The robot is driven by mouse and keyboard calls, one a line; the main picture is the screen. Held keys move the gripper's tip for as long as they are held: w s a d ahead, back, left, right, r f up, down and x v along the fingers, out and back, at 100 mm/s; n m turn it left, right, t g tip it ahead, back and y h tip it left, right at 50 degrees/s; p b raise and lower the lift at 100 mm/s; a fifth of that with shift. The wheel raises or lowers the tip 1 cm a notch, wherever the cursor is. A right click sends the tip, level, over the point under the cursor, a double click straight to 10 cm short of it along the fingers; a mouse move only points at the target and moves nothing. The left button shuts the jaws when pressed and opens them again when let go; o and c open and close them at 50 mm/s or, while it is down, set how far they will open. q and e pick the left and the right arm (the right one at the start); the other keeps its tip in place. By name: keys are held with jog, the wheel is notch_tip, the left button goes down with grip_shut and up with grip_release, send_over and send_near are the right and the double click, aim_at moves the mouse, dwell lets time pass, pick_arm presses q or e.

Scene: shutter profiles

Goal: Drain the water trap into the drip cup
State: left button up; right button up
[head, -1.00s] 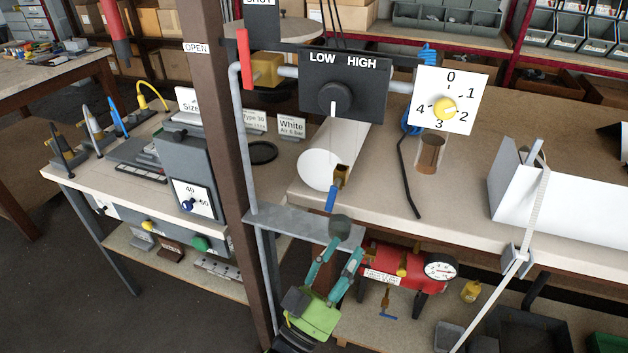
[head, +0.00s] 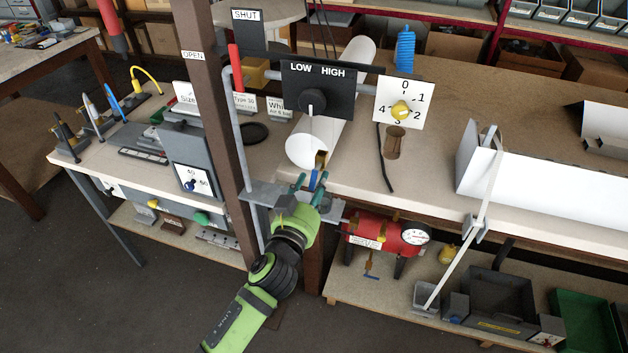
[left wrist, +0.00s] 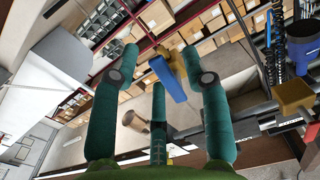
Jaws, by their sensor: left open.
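My left gripper (head: 308,187) is open and empty at the bench's front edge, with its teal fingers pointing up. A blue lever (left wrist: 169,82) on a brass valve (left wrist: 172,60) shows ahead, between the spread fingers in the left wrist view; I cannot tell whether they touch it. In the head view, the brass valve (head: 321,158) is below the black LOW/HIGH panel (head: 318,90). I cannot make out a water trap for certain. A brown, open-topped cup (head: 395,142) stands on the bench, right of the panel; it may be the drip cup. My right gripper is not in view.
A dark post (head: 215,120) stands left of my arm. A grey bracket (head: 334,210) is close beside the gripper. A red tank (head: 385,234) with a gauge sits below the bench. A long white channel (head: 550,182) is at the right. The bench behind the cup is clear.

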pick_arm(q)
jog(key=shift+w+d, duration=0.1)
jog(key=shift+w, duration=0.35)
jog(key=shift+c, duration=0.4)
grip_shut()
